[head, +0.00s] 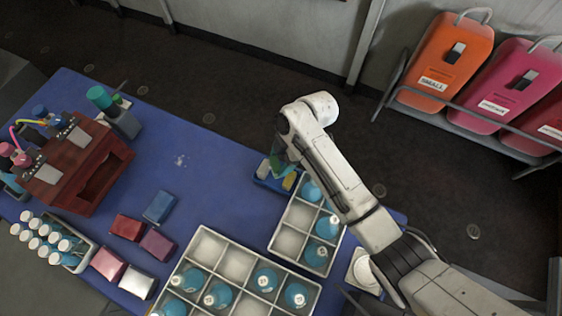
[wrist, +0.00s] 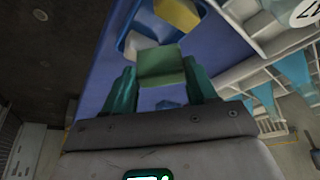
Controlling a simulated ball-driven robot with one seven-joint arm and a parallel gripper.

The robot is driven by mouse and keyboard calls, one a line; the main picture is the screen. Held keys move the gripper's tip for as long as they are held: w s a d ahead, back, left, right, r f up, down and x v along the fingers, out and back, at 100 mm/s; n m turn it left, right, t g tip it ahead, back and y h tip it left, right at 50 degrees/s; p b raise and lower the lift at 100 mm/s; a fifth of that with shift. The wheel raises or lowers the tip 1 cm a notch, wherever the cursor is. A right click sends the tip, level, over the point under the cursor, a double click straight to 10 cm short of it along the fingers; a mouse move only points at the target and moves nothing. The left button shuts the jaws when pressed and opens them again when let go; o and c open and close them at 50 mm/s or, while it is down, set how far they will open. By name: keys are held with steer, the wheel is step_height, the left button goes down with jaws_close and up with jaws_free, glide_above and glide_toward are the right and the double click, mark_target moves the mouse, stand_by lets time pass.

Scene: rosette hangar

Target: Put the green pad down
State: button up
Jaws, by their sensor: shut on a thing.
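My gripper (wrist: 160,84) is shut on the green pad (wrist: 160,62), with a teal finger on each side of it in the wrist view. In the head view my gripper (head: 279,166) is over the small blue tray (head: 266,184) near the table's far edge. A yellow pad (head: 290,180) and a whitish pad (head: 264,169) lie in the tray. In the wrist view the yellow pad (wrist: 178,14) and a pale pad (wrist: 139,44) show just beyond the green pad. I cannot tell whether the green pad touches the tray. My arm and gripper hide part of the tray.
White crates (head: 276,236) with blue bottles stand right beside the tray. A dark red wooden stand (head: 84,178), a bottle rack (head: 72,256) and several coloured boxes (head: 158,207) are to the left. The blue table (head: 205,165) is clear left of the tray.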

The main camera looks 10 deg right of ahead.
steer(key=shift+f, duration=0.2)
steer(key=shift+f+b, duration=0.3)
steer(key=shift+f, duration=0.25)
steer(key=shift+f, duration=0.1)
steer(key=o, duration=1.1)
